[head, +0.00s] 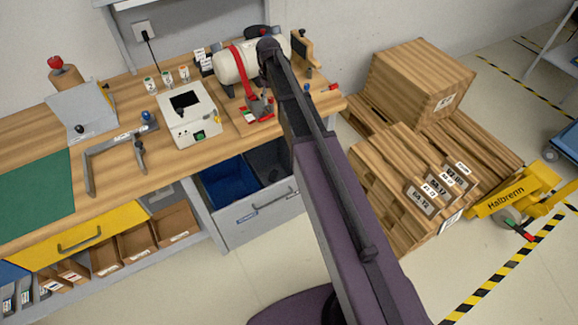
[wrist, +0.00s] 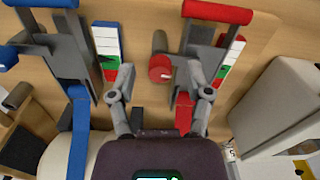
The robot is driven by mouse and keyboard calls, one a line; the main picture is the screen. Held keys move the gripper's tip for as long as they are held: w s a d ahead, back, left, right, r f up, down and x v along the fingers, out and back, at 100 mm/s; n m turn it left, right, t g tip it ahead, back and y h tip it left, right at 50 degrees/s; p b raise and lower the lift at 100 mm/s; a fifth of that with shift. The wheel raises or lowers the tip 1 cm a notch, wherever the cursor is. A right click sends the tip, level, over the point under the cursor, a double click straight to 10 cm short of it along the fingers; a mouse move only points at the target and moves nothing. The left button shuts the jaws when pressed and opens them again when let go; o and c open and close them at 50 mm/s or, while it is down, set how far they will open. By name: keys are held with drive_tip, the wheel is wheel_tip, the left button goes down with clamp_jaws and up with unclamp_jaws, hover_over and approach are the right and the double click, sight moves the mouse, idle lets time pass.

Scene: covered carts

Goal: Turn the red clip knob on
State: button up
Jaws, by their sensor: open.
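The red clip is a grey bracket with a red handle (wrist: 217,12) at the top of the wrist view. Its round red knob (wrist: 161,68) carries a short white mark. My gripper (wrist: 161,73) is open, with one finger on each side of the knob; I cannot tell whether either touches it. A red strap (wrist: 183,108) runs from the clip towards my gripper. A strip with white, green and red fields (wrist: 232,55) lies beside the clip. In the head view the red clip (head: 262,107) is small, and my arm partly hides that area.
A blue clip (wrist: 50,45) with a blue strap (wrist: 79,125) stands left in the wrist view. A white boxy device (head: 188,118) stands close beside the clip board. A cream cylinder (head: 236,62) lies behind. Wooden crates (head: 420,75) stand right of the bench.

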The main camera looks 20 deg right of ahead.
sight(271, 98)
drive_tip(key=m, duration=0.3)
drive_tip(key=shift+m, duration=0.3)
drive_tip(key=m, duration=0.3)
drive_tip(key=shift+m, duration=0.4)
drive_tip(key=m, duration=0.3)
drive_tip(key=shift+m, duration=0.4)
drive_tip(key=m, duration=0.3)
drive_tip(key=shift+m, duration=0.4)
wheel_tip(271, 98, up, 14)
drive_tip(key=p, duration=1.4)
drive_tip(key=s+f+n+b, duration=0.2)
drive_tip(key=s+n, duration=0.3)
drive_tip(key=s, duration=0.8)
drive_tip(key=s+f+n+b, duration=0.4)
drive_tip(key=s+f+b, duration=0.1)
drive_tip(key=s, duration=0.3)
drive_tip(key=s+f+b, duration=0.2)
drive_tip(key=f+b, duration=1)
drive_tip(key=s+f+n+b, duration=0.1)
drive_tip(key=s+f+b, duration=0.1)
drive_tip(key=f+b, duration=1)
drive_tip(key=shift+d, duration=0.35)
